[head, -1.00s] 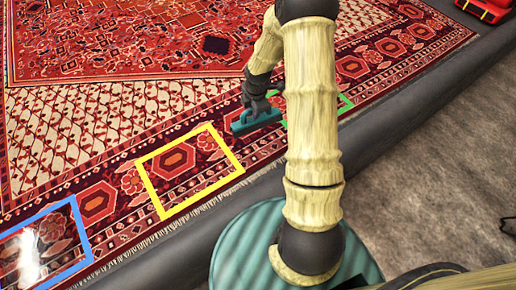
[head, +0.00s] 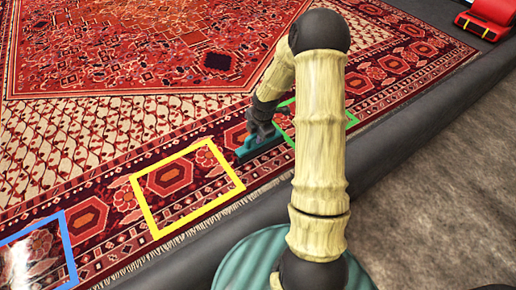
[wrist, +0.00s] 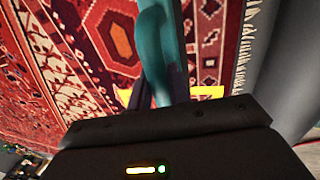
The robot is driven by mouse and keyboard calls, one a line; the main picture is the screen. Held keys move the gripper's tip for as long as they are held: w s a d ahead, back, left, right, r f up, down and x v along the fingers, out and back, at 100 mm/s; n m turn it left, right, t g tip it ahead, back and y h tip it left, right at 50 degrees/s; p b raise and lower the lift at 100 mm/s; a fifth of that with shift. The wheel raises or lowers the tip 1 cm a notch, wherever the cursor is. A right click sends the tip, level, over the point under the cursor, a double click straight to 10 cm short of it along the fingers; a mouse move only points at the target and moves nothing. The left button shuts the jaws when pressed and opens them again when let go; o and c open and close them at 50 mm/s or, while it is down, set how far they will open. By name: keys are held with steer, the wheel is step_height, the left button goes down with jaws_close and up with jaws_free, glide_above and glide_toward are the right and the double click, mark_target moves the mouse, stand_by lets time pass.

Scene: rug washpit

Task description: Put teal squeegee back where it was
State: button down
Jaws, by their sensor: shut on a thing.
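The teal squeegee (head: 256,147) is in my gripper (head: 262,135), over the rug's patterned border in the head view. It lies between the yellow outlined square (head: 191,221) and the green outlined square (head: 350,114), close to the yellow square's upper right corner. In the wrist view the squeegee (wrist: 154,45) runs up the picture from between my dark fingers. My gripper is shut on it. I cannot tell whether the squeegee touches the rug. My arm hides part of the green square.
A blue outlined square (head: 68,250) lies at the lower left, with a shiny wet-looking patch (head: 35,258) inside. The large red rug (head: 130,60) ends in a fringe beside a dark raised edge (head: 415,110). A red case (head: 488,18) sits at the upper right.

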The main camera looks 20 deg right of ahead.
steer(key=b+x, duration=0.1)
steer(key=x, duration=0.1)
steer(key=s+b+x, duration=0.1)
steer(key=x, duration=0.2)
steer(key=shift+d+f+b, duration=0.1)
steer(key=shift+f+b, duration=0.05)
steer(key=shift+b, duration=0.25)
steer(key=c, duration=1.3)
jaws_free()
steer(key=shift+s, duration=0.15)
steer(key=p+v, duration=0.6)
steer(key=v, duration=0.6)
